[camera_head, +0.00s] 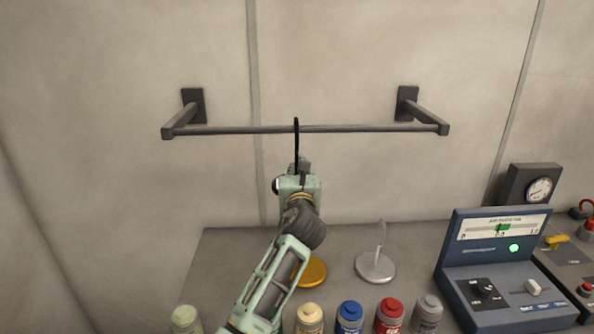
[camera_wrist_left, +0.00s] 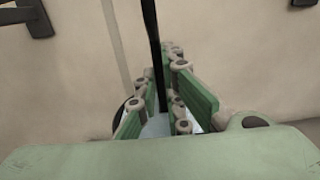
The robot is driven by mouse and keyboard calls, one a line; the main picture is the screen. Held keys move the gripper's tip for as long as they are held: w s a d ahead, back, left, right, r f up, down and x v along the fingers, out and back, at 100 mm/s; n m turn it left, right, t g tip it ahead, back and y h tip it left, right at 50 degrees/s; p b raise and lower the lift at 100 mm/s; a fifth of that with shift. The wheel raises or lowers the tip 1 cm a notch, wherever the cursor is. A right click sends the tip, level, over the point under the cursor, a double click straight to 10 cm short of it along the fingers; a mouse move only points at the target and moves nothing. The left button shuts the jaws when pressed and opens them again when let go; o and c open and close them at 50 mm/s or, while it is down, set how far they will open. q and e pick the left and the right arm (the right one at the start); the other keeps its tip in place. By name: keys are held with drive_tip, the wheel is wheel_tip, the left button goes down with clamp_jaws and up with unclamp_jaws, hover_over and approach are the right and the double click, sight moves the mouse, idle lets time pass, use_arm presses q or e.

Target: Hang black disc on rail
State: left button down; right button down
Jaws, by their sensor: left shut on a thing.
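The grey rail (camera_head: 230,130) runs level across the wall on two dark brackets. My left gripper (camera_head: 300,166) is just below the middle of the rail and is shut on the black disc's thin stem. The stem's black hook (camera_head: 296,128) rises upright to the rail's height and crosses it in the picture. I cannot tell whether it touches the rail. In the left wrist view the black stem (camera_wrist_left: 153,50) stands up from between the fingers (camera_wrist_left: 160,100). The disc is mostly hidden behind the gripper. My right gripper is not in view.
Below on the grey counter (camera_head: 220,260) are a gold disc (camera_head: 316,272) and a silver disc with an upright hook (camera_head: 376,267). Several capped bottles (camera_head: 349,318) stand at the front. A blue instrument console (camera_head: 503,262) and a gauge (camera_head: 538,188) are at the right.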

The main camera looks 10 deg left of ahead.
use_arm(q)
drive_tip(key=c, duration=1.8)
unclamp_jaws()
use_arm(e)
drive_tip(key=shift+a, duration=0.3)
use_arm(q)
drive_tip(key=shift+s+f, duration=0.1)
drive_tip(key=shift+f, duration=0.05)
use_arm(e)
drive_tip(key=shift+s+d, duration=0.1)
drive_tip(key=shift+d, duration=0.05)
